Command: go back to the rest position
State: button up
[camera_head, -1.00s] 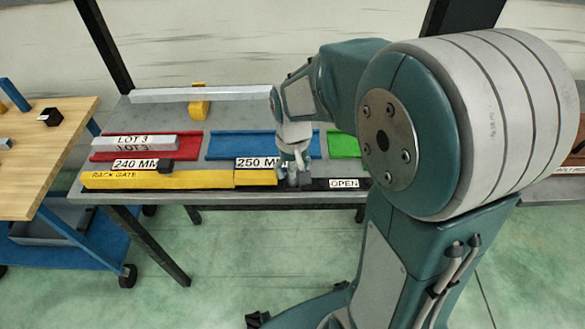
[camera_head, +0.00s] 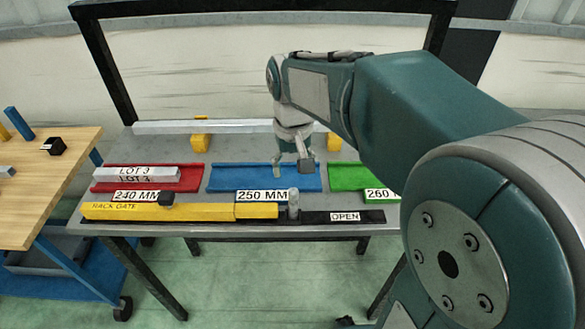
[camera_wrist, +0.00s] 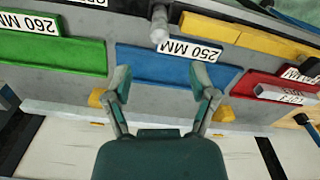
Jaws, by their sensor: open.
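My gripper (camera_head: 292,167) hangs over the blue 250 MM tray (camera_head: 235,178) on the grey bench. In the wrist view my gripper (camera_wrist: 165,88) has its two fingers spread apart, with nothing between them and the blue tray (camera_wrist: 150,66) beyond. A grey upright peg (camera_head: 293,203) stands at the right end of the yellow rack gate (camera_head: 190,211), in front of the gripper and apart from it. The peg also shows in the wrist view (camera_wrist: 159,25).
A red tray (camera_head: 108,188) at left holds a grey LOT 3 bar (camera_head: 137,174). A green tray (camera_head: 350,178) lies at right, partly behind my arm. Yellow blocks (camera_head: 200,143) stand at the back by a pale rail (camera_head: 170,127). A wooden-topped cart (camera_head: 40,190) stands left.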

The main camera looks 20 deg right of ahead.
dwell(0.3)
jog(key=s+r+t, duration=0.2)
jog(key=s+t, duration=0.3)
jog(key=s, duration=0.9)
jog(key=shift+r+n+t, duration=0.2)
jog(key=shift+n+t, duration=0.1)
jog(key=shift+s, duration=0.1)
